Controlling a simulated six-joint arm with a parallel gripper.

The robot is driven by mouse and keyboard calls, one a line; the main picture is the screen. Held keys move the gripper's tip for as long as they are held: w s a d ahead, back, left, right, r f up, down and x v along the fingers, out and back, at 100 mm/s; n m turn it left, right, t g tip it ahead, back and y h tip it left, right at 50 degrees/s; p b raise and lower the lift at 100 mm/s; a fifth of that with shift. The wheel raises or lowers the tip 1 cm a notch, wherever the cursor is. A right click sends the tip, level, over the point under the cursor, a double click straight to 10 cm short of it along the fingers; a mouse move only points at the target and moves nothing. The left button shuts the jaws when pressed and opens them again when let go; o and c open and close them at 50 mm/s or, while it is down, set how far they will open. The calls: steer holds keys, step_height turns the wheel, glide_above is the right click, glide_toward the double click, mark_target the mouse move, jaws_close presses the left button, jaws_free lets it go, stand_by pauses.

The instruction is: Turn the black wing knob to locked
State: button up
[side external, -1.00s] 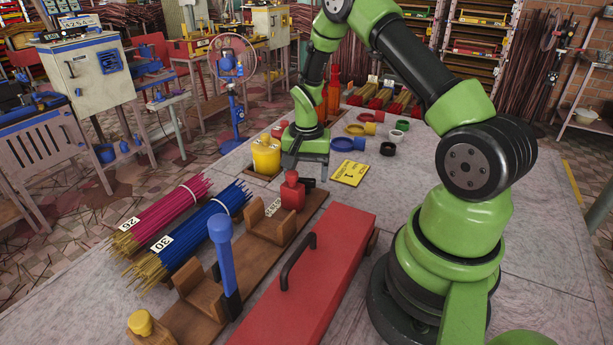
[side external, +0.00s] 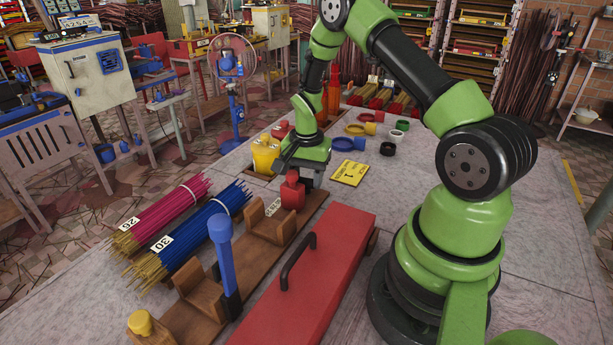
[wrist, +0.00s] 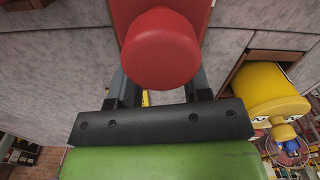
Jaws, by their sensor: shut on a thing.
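A red round-topped piece (side external: 292,188) stands at the far end of the wooden fixture (side external: 262,245). In the wrist view its red cap (wrist: 160,48) fills the space in front of my fingers. My gripper (side external: 307,180) is low, just behind this red piece, with its green body tilted. In the wrist view my gripper (wrist: 160,95) has one finger showing on each side of the cap. The fingertips are hidden, and so is the black wing knob they close on. I cannot tell the knob's angle.
A long red lid (side external: 300,275) with a black handle lies in front of the fixture. A blue lever (side external: 226,265) stands upright. A yellow card (side external: 350,172) and several rings lie to the right.

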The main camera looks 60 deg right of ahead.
mark_target(306, 179)
steer(key=shift+m, duration=1.2)
steer(key=o, duration=0.9)
step_height(306, 179, up, 10)
